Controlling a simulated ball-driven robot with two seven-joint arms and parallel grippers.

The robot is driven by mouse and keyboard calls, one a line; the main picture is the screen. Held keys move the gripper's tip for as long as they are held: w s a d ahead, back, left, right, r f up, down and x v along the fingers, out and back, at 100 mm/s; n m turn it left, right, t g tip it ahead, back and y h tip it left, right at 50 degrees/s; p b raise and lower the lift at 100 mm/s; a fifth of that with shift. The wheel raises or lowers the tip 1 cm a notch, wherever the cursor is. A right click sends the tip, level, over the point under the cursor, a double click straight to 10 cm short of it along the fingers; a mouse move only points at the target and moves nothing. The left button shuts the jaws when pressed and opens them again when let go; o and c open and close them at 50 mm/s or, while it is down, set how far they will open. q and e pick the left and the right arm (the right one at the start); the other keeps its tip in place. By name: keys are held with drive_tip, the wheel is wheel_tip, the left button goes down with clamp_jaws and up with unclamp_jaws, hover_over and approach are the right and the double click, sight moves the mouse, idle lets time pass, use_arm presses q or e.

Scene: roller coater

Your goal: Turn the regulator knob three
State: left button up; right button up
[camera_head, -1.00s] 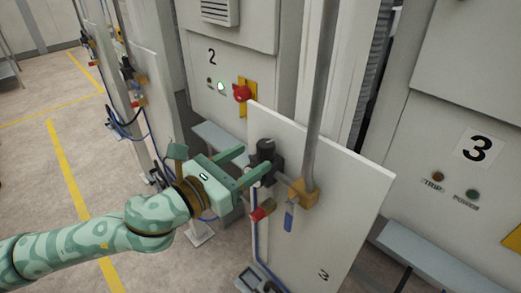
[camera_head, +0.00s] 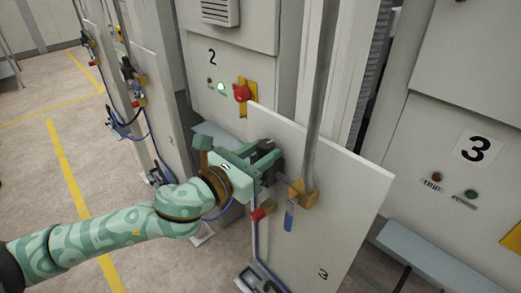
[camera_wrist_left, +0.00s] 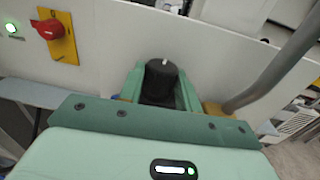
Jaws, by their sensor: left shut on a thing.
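The regulator with its dark knob sits on the white panel marked 3 (camera_head: 345,215). In the head view the knob is mostly hidden by my left gripper (camera_head: 268,160), which reaches in from the left. In the left wrist view the black knob (camera_wrist_left: 161,80), with a pale mark on top, stands between the two green fingers of my left gripper (camera_wrist_left: 160,88). The fingers are shut on it from both sides. My right gripper is not in view.
A grey pipe (camera_head: 322,90) rises beside the regulator from a brass-coloured fitting (camera_head: 303,195). A red-handled valve (camera_head: 263,210) and a blue lever (camera_head: 289,217) hang below. Cabinet 2 with a red switch (camera_head: 242,93) stands behind. Open floor lies at the left.

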use_arm(q)
drive_tip(key=n+t+y+p, duration=0.1)
drive_tip(key=n+y+p, duration=0.1)
drive_tip(key=p, duration=0.1)
drive_tip(key=n+t+y+p, duration=0.1)
drive_tip(key=shift+s+d+r+t+y+p, duration=0.2)
drive_tip(key=shift+d+r+t+y+p, duration=0.1)
drive_tip(key=shift+r+y, duration=0.1)
drive_tip(key=shift+f+n+t+y+p, duration=0.25)
drive_tip(key=shift+n+t+y+p, duration=0.25)
drive_tip(key=shift+y, duration=0.4)
drive_tip(key=shift+a+f, duration=0.1)
drive_tip(key=shift+f, duration=0.05)
drive_tip(key=o, duration=1)
drive_tip(key=shift+c, duration=0.2)
